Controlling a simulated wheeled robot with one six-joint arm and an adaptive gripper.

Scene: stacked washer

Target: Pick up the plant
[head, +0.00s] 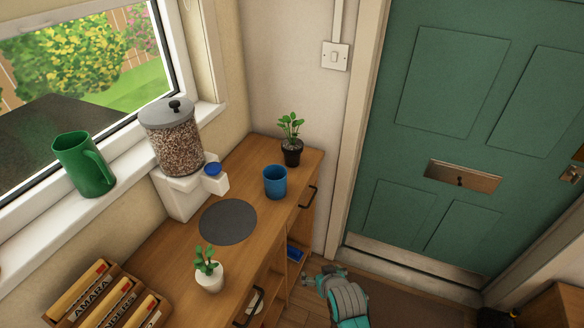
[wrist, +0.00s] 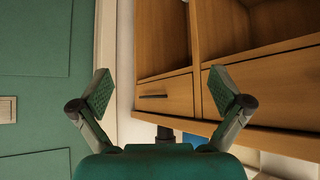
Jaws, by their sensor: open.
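Two potted plants stand on the wooden counter in the head view. One leafy plant (head: 291,140) is in a dark pot at the far end, near the wall. The other plant (head: 209,269) is in a white pot at the near part of the counter. My gripper (wrist: 160,92) is open and empty in the wrist view, its two padded fingers spread wide. Neither plant shows in the wrist view. My teal and grey arm shows low in the head view, to the right of the counter and apart from both plants.
A blue cup (head: 275,182) stands close to the dark-potted plant. A dispenser (head: 174,145), a dark round mat (head: 228,222) and a name-labelled wooden rack (head: 98,298) share the counter. A green jug (head: 84,165) is on the sill. A green door (head: 455,120) is at right.

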